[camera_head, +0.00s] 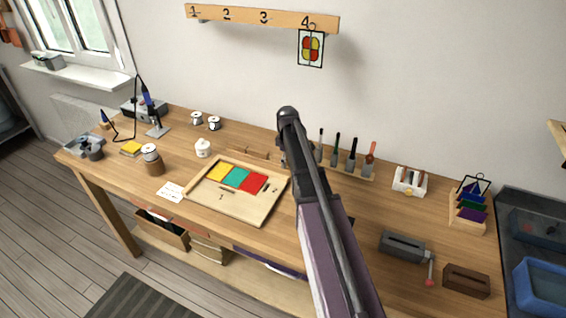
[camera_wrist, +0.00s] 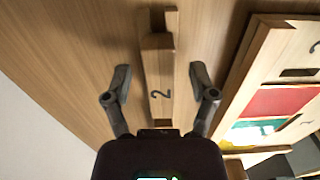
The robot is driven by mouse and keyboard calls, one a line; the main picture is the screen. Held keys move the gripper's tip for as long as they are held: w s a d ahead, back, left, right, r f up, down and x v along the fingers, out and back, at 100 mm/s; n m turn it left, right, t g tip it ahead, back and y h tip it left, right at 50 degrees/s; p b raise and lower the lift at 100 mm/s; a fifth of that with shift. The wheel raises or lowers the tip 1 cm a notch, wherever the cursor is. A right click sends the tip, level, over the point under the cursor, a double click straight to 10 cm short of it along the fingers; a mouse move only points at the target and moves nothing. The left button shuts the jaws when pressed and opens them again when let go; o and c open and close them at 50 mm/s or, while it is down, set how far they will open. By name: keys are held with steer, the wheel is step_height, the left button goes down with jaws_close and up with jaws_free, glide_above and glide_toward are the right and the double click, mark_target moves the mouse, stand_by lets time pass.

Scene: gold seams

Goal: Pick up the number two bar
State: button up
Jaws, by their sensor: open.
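The number two bar (camera_wrist: 158,75) is a light wooden block with a black 2 on its face, lying on the wooden table in the wrist view. My gripper (camera_wrist: 161,74) is open, with one finger on each side of the bar and a visible gap at both sides. Nothing is held. Whether the fingertips are down at the bar's height, I cannot tell. In the head view my arm covers the gripper and the spot around it. Low wooden pieces (camera_head: 250,154) show behind the tray there; their numbers cannot be read.
A wooden tray (camera_head: 240,213) with yellow, green and red panels lies close beside the bar; its rim (camera_wrist: 243,80) shows in the wrist view. A rack of handled tools (camera_head: 345,172) stands right of my arm. A numbered hook rail (camera_head: 262,17) hangs on the wall.

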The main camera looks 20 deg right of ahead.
jaws_close()
steer(key=shift+r, duration=0.15)
stand_by(0.4)
step_height(320, 180, up, 10)
steer(key=p, duration=1)
steer(key=shift+a, duration=0.1)
stand_by(0.7)
